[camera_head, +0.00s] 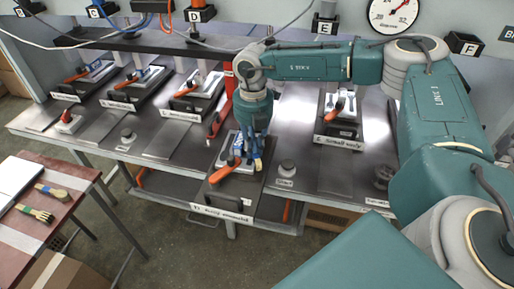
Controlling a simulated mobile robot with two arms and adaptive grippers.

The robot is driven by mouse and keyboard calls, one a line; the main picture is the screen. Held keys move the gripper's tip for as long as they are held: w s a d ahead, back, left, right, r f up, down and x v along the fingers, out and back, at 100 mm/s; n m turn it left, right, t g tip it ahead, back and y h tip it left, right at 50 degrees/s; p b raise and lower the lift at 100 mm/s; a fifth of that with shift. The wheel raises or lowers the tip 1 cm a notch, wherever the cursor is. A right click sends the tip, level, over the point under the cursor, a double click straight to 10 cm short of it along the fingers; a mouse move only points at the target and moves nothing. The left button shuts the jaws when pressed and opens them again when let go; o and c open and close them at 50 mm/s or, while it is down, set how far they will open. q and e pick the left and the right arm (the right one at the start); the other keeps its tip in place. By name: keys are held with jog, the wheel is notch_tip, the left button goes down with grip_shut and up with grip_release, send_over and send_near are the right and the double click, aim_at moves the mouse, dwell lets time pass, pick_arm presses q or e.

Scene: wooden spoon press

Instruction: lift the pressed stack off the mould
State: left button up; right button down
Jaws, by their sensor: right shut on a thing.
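My right gripper (249,160) points down over the front middle press station, at the end of my teal arm. It is shut on the pressed stack, which is mostly hidden by the fingers; I cannot tell whether the stack touches the mould. The mould (232,170) sits on a dark base plate (240,197), with an orange-red handle (220,174) at its left. My left gripper is not in view.
More press stations with orange handles stand on the steel bench (160,143) at the left. Another mould station (341,105) stands at the right. A red side table (65,190) with brushes (36,214) is at the lower left. Cables hang above.

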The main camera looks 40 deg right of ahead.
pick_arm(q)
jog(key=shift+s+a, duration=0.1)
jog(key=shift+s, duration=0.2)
